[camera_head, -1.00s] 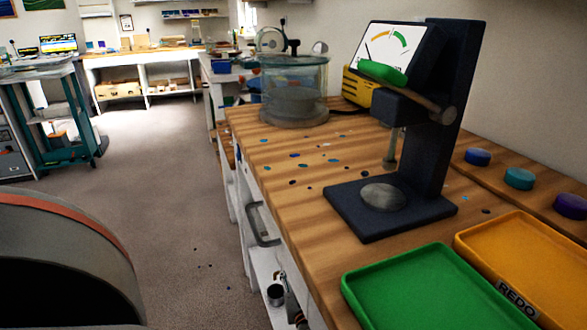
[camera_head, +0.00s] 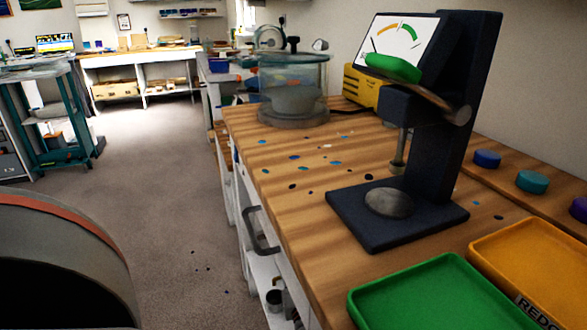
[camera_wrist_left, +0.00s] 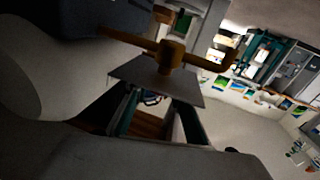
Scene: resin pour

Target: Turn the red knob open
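I cannot make out a red knob in either view. A clear chamber (camera_head: 292,92) stands at the far end of the wooden bench. It has a black knob (camera_head: 293,43) on top and a round dial (camera_head: 320,45) beside it. In the left wrist view a brown T-shaped bar (camera_wrist_left: 172,55) crosses in front of a grey plate (camera_wrist_left: 155,82); I cannot tell what it belongs to. No fingertips of my left gripper can be made out, and my right gripper does not show.
A dark press (camera_head: 436,130) with a dial stands on the bench (camera_head: 300,215). In front are a green tray (camera_head: 440,290) and an orange tray (camera_head: 535,265). Several coloured pucks (camera_head: 487,159) lie along the right. A yellow box (camera_head: 362,86) stands behind. The floor (camera_head: 175,190) at left is open.

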